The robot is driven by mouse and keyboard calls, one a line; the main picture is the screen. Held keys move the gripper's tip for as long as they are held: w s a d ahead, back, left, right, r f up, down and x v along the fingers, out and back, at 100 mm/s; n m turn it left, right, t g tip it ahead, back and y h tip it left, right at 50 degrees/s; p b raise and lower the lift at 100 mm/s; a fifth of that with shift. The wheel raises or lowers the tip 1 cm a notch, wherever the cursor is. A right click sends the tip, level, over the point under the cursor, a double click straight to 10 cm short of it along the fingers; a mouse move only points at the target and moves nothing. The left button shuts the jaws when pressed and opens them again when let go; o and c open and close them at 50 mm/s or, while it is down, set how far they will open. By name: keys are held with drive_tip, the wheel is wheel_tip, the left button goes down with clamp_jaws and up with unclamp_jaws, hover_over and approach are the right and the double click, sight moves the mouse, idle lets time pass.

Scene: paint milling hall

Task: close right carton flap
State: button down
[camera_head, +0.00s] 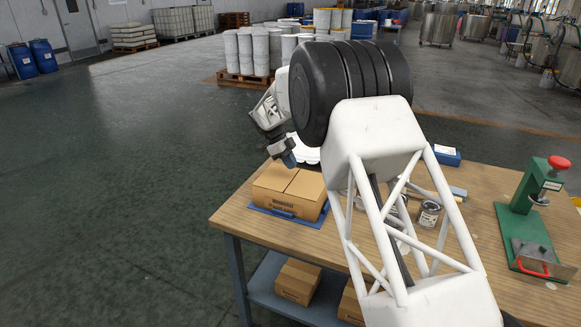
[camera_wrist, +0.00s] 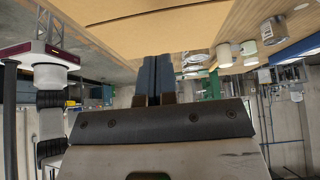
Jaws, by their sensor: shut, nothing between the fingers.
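The carton (camera_head: 287,203) is a brown cardboard box on a blue tray (camera_head: 282,214) at the left end of the workbench. Its left top flap (camera_head: 275,177) and right top flap (camera_head: 307,185) look flat or nearly flat, with a seam between them. My gripper (camera_head: 289,160) is just above the carton's far edge, its blue fingers together and empty. In the wrist view the shut fingers (camera_wrist: 157,66) point at a broad tan cardboard surface (camera_wrist: 170,28). I cannot tell whether the fingertips touch it. My arm hides part of the bench right of the carton.
On the wooden workbench (camera_head: 478,190) stand a small can (camera_head: 428,214) and a green press with a red knob (camera_head: 525,205). A blue box (camera_head: 447,155) lies at the back. Cartons (camera_head: 298,281) sit on the lower shelf. The floor left of the bench is clear.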

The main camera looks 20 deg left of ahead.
wheel_tip(320, 180, up, 3)
drive_tip(key=shift+f, duration=0.2)
drive_tip(key=a+r, duration=0.6)
drive_tip(key=a, duration=0.1)
drive_tip(key=shift+r, duration=0.35)
drive_tip(key=shift+d+r, duration=0.1)
drive_tip(key=s+d+r+n+y, duration=0.1)
drive_tip(key=s+d+r+n, duration=0.3)
drive_tip(key=d, duration=0.7)
drive_tip(key=s+d+r+n+y, duration=0.1)
drive_tip(key=s+d+r, duration=0.1)
drive_tip(key=d+r, duration=0.65)
drive_tip(key=s+d+r+n+y, duration=0.1)
drive_tip(key=s+d+r+n, duration=0.1)
drive_tip(key=d, duration=1.1)
drive_tip(key=s+d+r+n+y, duration=0.15)
drive_tip(key=s+d+n, duration=0.25)
drive_tip(key=s+d, duration=1.05)
drive_tip(key=s+d+f+n, duration=0.2)
drive_tip(key=s+d, duration=0.3)
drive_tip(key=s, duration=0.4)
drive_tip(key=s+d+f+n+t+y, duration=0.1)
drive_tip(key=s+d+f, duration=0.3)
drive_tip(key=s, duration=0.5)
drive_tip(key=s+d+f+n+t, duration=0.1)
drive_tip(key=s+d+f+n, duration=0.2)
drive_tip(key=s+d, duration=0.5)
drive_tip(key=shift+s+f+n, duration=0.2)
drive_tip(key=shift+s+n, duration=0.1)
drive_tip(key=shift+s, duration=0.6)
